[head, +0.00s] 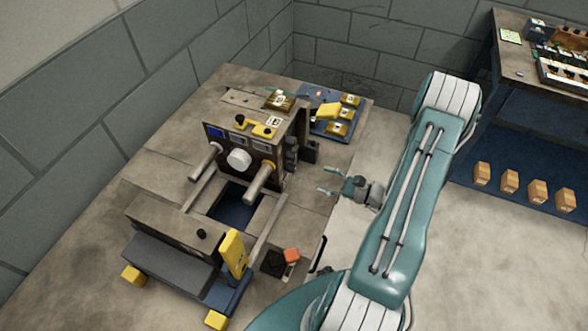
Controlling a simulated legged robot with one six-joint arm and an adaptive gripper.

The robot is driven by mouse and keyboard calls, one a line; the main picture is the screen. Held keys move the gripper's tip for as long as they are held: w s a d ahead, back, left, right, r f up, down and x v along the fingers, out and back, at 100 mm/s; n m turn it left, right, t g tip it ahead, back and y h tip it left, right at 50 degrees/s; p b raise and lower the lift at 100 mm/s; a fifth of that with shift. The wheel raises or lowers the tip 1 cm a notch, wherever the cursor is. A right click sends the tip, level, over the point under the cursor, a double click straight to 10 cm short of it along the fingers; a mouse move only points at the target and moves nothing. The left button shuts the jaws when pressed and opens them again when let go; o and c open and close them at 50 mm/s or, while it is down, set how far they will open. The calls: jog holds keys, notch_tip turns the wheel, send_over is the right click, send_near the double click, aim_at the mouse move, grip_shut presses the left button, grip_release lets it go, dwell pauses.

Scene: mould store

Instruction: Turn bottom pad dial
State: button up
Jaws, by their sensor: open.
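A dark machine (216,131) stands on the worktable. A round white knob (239,160) sits on its front face between two pale cylindrical bars (205,162). Small yellow knobs (262,131) and a blue-screened panel (217,132) are above the white knob. I cannot tell from labels which of these is the bottom pad dial. My gripper (320,181) is open and empty, to the right of the machine near the table's right edge. Its fingers point left toward the machine and touch nothing that I can see.
A blue tray with yellow blocks (316,127) lies behind the machine. A low front carriage (165,262) with a yellow block (233,250) stands nearer. A shelf (487,55) with wooden blocks (510,182) is at right.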

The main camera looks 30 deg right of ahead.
aim_at(295, 169)
jog(key=x, duration=0.9)
jog(key=shift+w+a, duration=0.15)
jog(key=shift+a, duration=0.05)
grip_shut()
